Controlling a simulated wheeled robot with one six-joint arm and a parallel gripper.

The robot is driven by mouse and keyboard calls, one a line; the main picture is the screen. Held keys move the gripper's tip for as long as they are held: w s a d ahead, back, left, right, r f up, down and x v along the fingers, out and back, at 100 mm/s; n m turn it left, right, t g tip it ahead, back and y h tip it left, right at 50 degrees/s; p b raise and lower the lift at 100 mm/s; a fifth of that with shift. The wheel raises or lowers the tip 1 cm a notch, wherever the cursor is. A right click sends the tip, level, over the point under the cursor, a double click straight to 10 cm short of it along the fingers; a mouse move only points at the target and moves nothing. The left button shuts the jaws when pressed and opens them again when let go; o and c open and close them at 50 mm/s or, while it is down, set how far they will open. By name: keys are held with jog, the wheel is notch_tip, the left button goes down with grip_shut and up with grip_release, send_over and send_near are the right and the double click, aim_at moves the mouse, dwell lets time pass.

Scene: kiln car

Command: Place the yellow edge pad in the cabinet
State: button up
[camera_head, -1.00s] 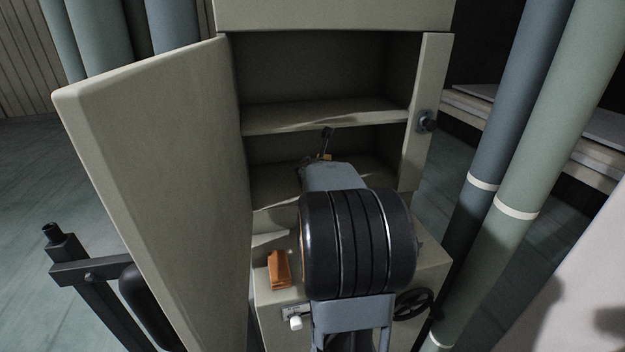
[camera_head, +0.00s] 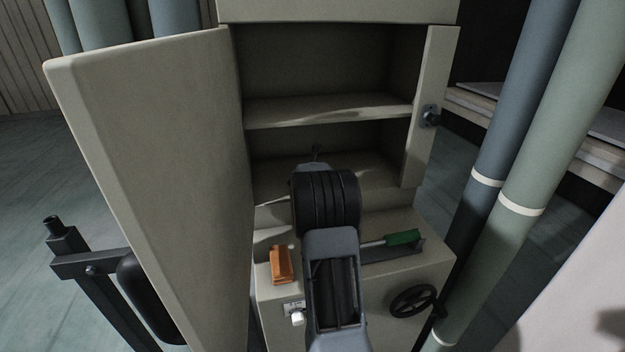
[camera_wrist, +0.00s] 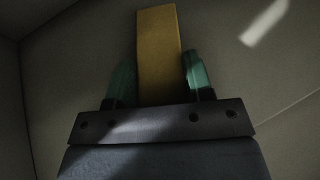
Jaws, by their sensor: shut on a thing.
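The beige cabinet (camera_head: 338,12) stands open, with one shelf (camera_head: 325,109) splitting it into an upper and a lower compartment. My gripper (camera_head: 317,153) reaches into the lower compartment, below the shelf, mostly hidden behind my arm. In the wrist view, my gripper (camera_wrist: 158,78) is shut on the yellow edge pad (camera_wrist: 158,40), which stands out past the green fingertips. Beige surfaces surround it there. I cannot tell whether the pad touches any of them. The pad is not clearly visible in the head view.
The open cabinet door (camera_head: 150,150) stands at the left. Below the opening, an orange block (camera_head: 281,265) and a green-topped item (camera_head: 404,237) lie on a ledge, with a black handwheel (camera_head: 412,301) at its front. Pipes (camera_head: 535,150) rise on the right. The upper compartment looks empty.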

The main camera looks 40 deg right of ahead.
jog(key=shift+f, duration=0.45)
jog(key=shift+f, duration=0.15)
jog(key=o, duration=0.9)
jog(key=shift+r, duration=0.3)
jog(key=b+v, duration=0.1)
jog(key=v, duration=1.1)
jog(key=shift+f, duration=0.15)
